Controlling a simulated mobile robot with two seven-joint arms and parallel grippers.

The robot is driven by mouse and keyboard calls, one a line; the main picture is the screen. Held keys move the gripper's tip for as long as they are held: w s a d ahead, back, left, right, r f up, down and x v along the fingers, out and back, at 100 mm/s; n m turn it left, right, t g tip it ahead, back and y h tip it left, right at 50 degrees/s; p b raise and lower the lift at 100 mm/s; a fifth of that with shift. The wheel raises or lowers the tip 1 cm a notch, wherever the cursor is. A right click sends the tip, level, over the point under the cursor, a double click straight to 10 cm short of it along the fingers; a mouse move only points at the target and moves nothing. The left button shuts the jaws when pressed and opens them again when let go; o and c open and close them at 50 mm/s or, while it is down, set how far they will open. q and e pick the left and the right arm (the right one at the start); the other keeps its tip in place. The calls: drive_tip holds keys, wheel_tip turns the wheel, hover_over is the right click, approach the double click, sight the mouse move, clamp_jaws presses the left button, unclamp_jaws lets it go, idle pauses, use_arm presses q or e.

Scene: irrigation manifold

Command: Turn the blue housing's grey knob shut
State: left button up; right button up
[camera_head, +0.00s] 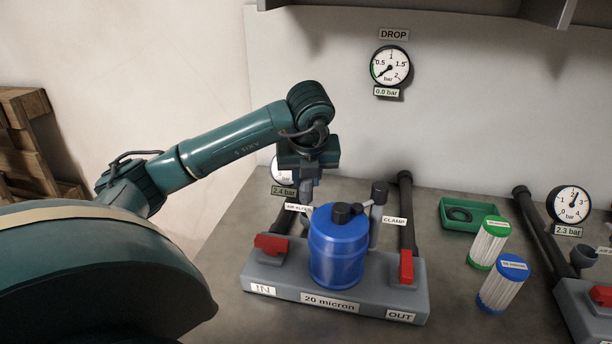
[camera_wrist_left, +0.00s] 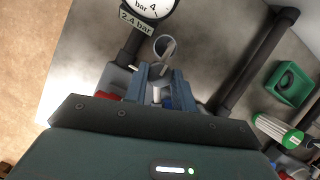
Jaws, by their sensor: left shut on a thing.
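The blue housing (camera_head: 337,255) stands upright on the grey manifold block between the IN and OUT ends. It has a dark cap on top. My left gripper (camera_head: 306,193) points down just behind and left of the housing, by the bleed label (camera_head: 298,208). In the left wrist view, the gripper's two fingers (camera_wrist_left: 156,88) are closed on a small pale grey part, the grey knob (camera_wrist_left: 156,94). The fingers hide most of the knob, so I cannot tell its turn. My right gripper is not in view.
Red handles (camera_head: 271,243) and (camera_head: 406,267) flank the housing. A clamp post (camera_head: 379,195) rises close on its right. Two filter cartridges, green-topped (camera_head: 489,244) and blue-topped (camera_head: 503,285), stand right, near a green tray (camera_head: 447,222). The drop gauge (camera_head: 390,66) reads 0.0 bar.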

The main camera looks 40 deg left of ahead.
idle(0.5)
use_arm(q)
drive_tip(key=o, duration=1)
drive_tip(key=shift+r, duration=0.15)
drive_tip(key=shift+d+r, duration=0.15)
drive_tip(key=shift+r, duration=0.15)
drive_tip(key=p+v, duration=0.4)
drive_tip(key=v, duration=0.8)
drive_tip(key=shift+s, duration=0.15)
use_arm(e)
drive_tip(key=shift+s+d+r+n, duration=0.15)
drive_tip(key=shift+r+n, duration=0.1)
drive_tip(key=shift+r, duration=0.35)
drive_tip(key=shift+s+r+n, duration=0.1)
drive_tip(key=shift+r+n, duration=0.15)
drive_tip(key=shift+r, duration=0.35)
use_arm(q)
drive_tip(key=shift+d+r, duration=0.1)
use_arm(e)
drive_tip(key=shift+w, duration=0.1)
